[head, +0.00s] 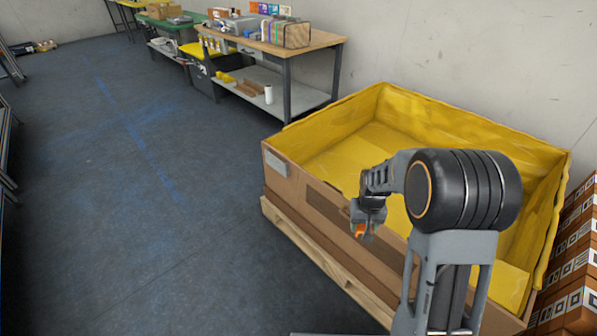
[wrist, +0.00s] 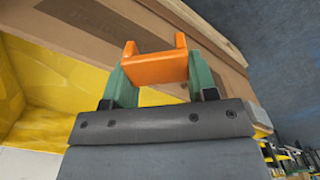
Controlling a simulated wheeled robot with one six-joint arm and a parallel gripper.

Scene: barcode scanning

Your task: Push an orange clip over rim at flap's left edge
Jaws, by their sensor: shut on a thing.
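My gripper (head: 363,232) is shut on an orange clip (head: 359,230), beside the front wall of a large cardboard box (head: 281,196) lined in yellow. In the wrist view the orange clip (wrist: 156,66) sits between the two green fingers of my gripper (wrist: 154,74), its channel facing away from the gripper. The box wall (wrist: 92,40) lies beyond the clip; I cannot tell whether they touch. A darker brown flap (head: 330,207) shows on the front wall, partly hidden behind my gripper and arm. My arm hides part of the rim and of the box inside.
The box stands on a wooden pallet (head: 306,252). Cartons (head: 576,262) are stacked at the right. A workbench (head: 318,42) with several items stands at the back against the wall. The blue-grey floor (head: 130,215) to the left is clear.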

